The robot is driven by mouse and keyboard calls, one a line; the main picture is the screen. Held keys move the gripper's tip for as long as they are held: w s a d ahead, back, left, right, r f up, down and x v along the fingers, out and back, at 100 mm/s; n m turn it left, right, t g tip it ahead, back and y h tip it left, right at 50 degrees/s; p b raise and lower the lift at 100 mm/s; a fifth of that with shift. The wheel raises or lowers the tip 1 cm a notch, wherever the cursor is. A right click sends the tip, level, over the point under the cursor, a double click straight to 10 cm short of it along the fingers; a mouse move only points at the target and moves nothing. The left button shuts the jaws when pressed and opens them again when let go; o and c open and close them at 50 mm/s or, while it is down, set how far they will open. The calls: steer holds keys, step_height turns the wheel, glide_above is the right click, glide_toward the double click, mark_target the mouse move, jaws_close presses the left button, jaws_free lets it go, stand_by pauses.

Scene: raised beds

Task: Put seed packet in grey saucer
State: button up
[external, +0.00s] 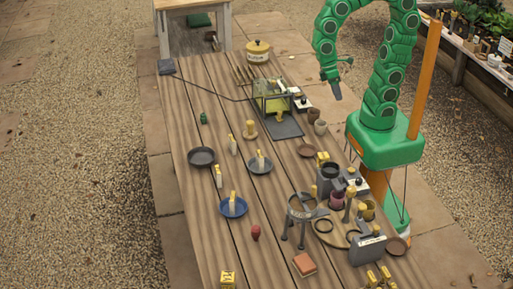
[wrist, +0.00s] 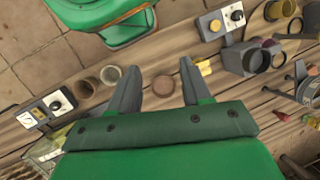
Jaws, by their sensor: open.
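My gripper (external: 337,80) is open and empty, raised above the table's right edge. In the wrist view its two fingers (wrist: 158,70) are spread apart, with a brown saucer (wrist: 164,86) showing between them. A blue-grey saucer (external: 262,168) on the middle of the table has a small yellow-topped item in it. A darker grey dish (external: 201,157) to its left looks empty. I cannot tell for certain which is the grey saucer. Several small pale, yellow-topped items stand nearby, one between these dishes (external: 233,146); I cannot make out which thing is the seed packet.
A blue saucer (external: 233,209) holds another yellow item. A yellow lidded pot (external: 257,51) stands at the back.

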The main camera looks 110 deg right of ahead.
steer(key=s+d+n+t+h, duration=0.1)
steer(key=s+d+n+h, duration=0.1)
steer(key=s+d, duration=0.3)
steer(key=s, duration=0.3)
steer(key=shift+s+r+n+h, duration=0.15)
steer(key=shift+r+n+h, duration=0.15)
steer(key=shift+h, duration=0.1)
